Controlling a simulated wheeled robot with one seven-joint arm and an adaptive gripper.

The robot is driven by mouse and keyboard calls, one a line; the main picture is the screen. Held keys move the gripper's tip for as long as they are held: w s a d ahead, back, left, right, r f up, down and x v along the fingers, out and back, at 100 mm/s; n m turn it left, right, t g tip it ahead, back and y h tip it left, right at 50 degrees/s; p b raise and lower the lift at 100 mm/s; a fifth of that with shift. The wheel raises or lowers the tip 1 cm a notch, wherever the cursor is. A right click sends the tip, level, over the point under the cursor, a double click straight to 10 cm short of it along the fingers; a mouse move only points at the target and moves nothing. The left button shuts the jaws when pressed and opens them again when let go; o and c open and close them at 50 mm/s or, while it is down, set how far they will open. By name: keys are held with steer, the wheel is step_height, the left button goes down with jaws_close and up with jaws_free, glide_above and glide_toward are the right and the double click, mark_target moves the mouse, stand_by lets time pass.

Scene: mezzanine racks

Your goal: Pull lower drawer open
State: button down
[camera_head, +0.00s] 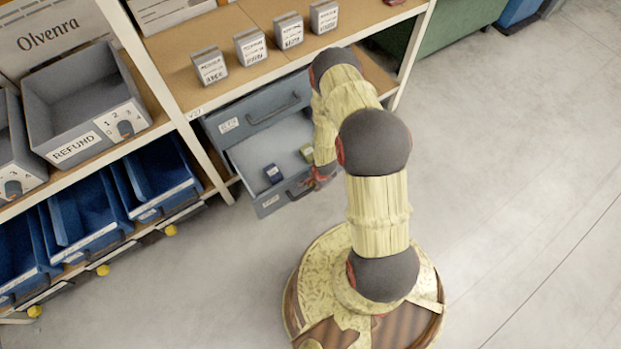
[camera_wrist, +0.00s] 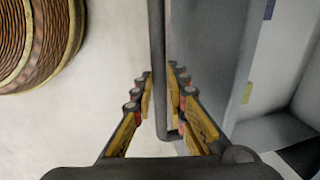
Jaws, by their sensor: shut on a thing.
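The lower drawer (camera_head: 267,160) is pulled out from the grey drawer unit and its inside shows. A small dark blue box (camera_head: 272,173) and a yellow-green box (camera_head: 306,152) lie in it. The upper drawer (camera_head: 262,119) above it is shut and has a bar handle. My gripper (camera_head: 318,178) is at the lower drawer's front. In the wrist view my gripper (camera_wrist: 161,100) has its fingers on both sides of the lower drawer's handle (camera_wrist: 157,50), shut on the bar. In the head view my arm hides the drawer's right part.
A shelf above holds several small labelled boxes (camera_head: 250,47). A white rack post (camera_head: 190,140) stands beside the drawers. The floor in front and to the right is clear.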

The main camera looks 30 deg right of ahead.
steer(key=shift+s, duration=0.9)
steer(key=c, duration=1.9)
jaws_free()
steer(key=shift+w, duration=0.1)
steer(key=shift+o, duration=0.7)
steer(key=shift+r, duration=0.1)
step_height(320, 180, up, 12)
steer(key=s, duration=0.2)
steer(key=shift+f, duration=0.25)
steer(key=shift+s, duration=0.15)
